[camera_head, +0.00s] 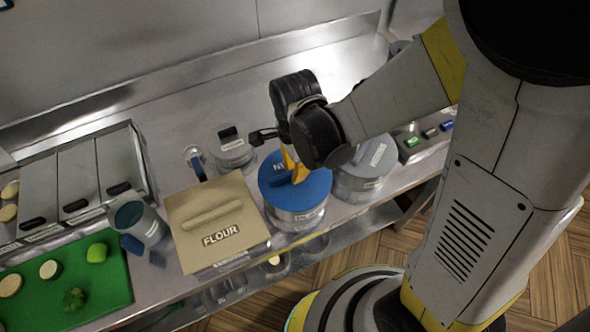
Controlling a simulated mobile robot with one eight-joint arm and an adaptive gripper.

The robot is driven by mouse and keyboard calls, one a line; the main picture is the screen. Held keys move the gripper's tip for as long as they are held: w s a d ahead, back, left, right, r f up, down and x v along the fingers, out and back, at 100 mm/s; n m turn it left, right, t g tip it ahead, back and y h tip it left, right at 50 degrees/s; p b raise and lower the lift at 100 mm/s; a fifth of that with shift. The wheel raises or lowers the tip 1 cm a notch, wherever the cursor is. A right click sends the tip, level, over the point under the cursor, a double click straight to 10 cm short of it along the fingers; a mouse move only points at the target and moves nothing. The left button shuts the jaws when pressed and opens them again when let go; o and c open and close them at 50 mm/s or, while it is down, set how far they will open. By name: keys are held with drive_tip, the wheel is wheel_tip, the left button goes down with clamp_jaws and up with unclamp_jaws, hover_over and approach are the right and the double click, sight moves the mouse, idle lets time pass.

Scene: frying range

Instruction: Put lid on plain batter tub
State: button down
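A round blue lid (317,188) with a raised handle lies over a round metal tub (296,219) at the middle of the counter. It looks roughly level on the tub, but I cannot tell if it is fully seated. The lid's and tub's labels are partly hidden or too small to read surely. My gripper (293,167) points down at the lid, its yellow fingers at the handle. The dark gripper body hides part of the grip, so I cannot tell if the fingers clamp the handle. A second metal tub (350,187) with a grey lid (377,158) stands close on the right.
A beige flour box (189,242) stands just left of the blue-lidded tub. A smaller lidded container (231,152) is behind. A grey cup (151,228), a green board (110,291) with vegetables and lidded bins (78,185) are at left. The counter's front edge is close.

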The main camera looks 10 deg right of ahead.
drive_tip(key=shift+f+b, duration=0.3)
drive_tip(key=c, duration=1.5)
unclamp_jaws()
drive_tip(key=shift+r, duration=0.15)
